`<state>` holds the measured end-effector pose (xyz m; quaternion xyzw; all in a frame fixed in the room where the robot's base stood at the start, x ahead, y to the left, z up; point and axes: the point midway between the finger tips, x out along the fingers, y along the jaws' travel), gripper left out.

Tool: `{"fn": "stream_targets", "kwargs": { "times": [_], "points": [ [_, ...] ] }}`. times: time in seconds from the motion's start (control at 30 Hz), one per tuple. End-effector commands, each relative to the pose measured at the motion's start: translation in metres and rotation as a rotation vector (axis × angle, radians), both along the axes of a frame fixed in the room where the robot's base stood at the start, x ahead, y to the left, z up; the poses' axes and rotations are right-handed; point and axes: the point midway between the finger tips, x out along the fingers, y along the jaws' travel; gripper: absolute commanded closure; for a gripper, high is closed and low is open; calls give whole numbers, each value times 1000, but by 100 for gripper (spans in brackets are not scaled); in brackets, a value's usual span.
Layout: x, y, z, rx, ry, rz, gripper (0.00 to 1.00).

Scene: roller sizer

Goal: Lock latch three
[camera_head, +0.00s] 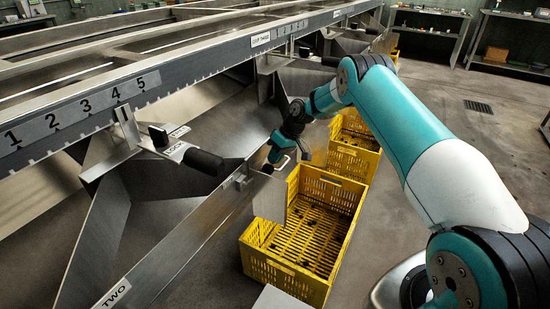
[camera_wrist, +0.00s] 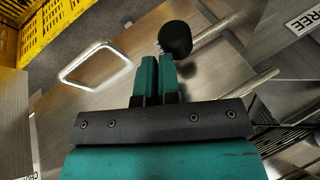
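My gripper (camera_head: 276,156) is at the end of the teal arm, over the far metal chute beside the yellow crates. In the wrist view its two teal fingers (camera_wrist: 159,80) are close together, with nothing visible between them. A black round knob (camera_wrist: 175,38) lies just beyond the fingertips; I cannot tell whether they touch it. A pale metal loop handle (camera_wrist: 97,65) is left of the fingers. A label ending in "REE" (camera_wrist: 305,20) is at the right edge. In the head view, latch three cannot be made out clearly behind my gripper.
A nearer latch with a black handle (camera_head: 203,160) and a "LOCK" label stands above the panel marked "TWO" (camera_head: 113,293). Yellow crates (camera_head: 335,183) stand below the chutes. The numbered rail (camera_head: 85,104) runs above.

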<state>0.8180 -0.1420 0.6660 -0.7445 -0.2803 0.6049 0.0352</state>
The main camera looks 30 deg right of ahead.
Motion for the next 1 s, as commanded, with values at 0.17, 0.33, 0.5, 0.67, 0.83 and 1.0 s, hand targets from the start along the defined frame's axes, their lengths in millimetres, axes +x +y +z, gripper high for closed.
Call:
{"fn": "stream_targets", "kwargs": {
  "times": [0.17, 0.33, 0.5, 0.67, 0.83, 1.0],
  "points": [
    [-3, 1, -6, 1, 11, -1, 100],
    [-3, 1, -7, 2, 13, -1, 100],
    [-2, -7, -4, 1, 12, -2, 100],
    [4, -30, 10, 1, 4, 1, 100],
    [10, -62, 29, 0, 0, 5, 100],
    [13, -75, 37, 4, 0, 5, 100]
  ]
}}
